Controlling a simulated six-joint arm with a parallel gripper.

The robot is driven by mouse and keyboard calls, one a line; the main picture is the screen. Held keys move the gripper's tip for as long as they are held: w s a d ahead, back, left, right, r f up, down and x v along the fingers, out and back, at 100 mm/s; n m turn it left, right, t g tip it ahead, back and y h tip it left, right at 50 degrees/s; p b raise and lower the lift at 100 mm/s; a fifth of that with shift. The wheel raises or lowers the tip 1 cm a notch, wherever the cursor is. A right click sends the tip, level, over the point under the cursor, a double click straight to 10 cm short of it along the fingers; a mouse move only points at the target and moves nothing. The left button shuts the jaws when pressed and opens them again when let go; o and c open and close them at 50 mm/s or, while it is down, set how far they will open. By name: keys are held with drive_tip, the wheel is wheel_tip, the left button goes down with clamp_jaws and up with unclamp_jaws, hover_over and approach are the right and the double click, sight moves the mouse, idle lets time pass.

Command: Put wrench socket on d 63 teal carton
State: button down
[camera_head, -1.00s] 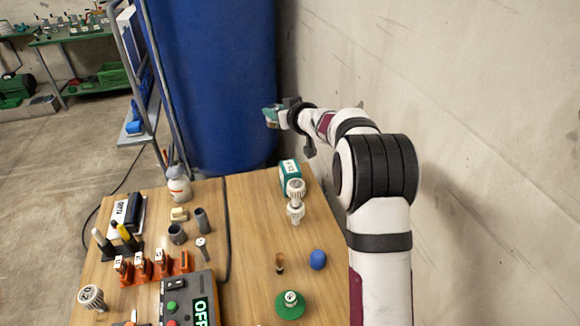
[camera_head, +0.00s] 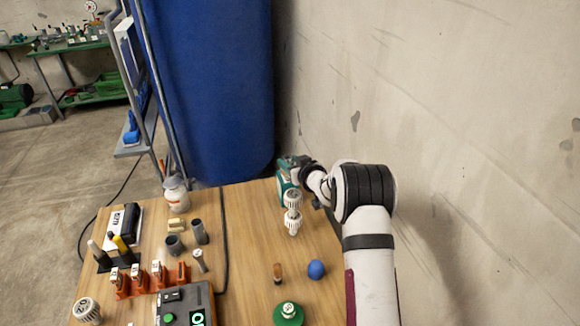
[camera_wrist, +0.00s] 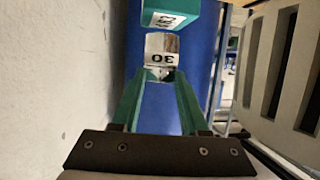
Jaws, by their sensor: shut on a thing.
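My gripper (camera_wrist: 160,98) has teal fingers shut on the wrench socket (camera_wrist: 161,46), a silver piece marked 30, in the wrist view. The teal carton (camera_wrist: 172,14) with a white label shows at the top of that view, just beyond the socket; I cannot read its label fully. In the head view my gripper (camera_head: 289,166) is at the back right of the table, above the teal carton (camera_head: 283,190), which is mostly hidden. The socket cannot be made out there. I cannot tell whether socket and carton touch.
A white ribbed fitting (camera_head: 293,203) stands in front of the carton; a large slotted pale part (camera_wrist: 285,62) fills the right of the wrist view. A blue barrel (camera_head: 212,90) stands behind the table, a concrete wall (camera_head: 430,90) to the right. A blue ball (camera_head: 316,269) lies nearer.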

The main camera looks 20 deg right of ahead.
drive_tip(key=shift+f, duration=0.6)
drive_tip(key=shift+f, duration=0.1)
drive_tip(key=shift+c, duration=2.1)
unclamp_jaws()
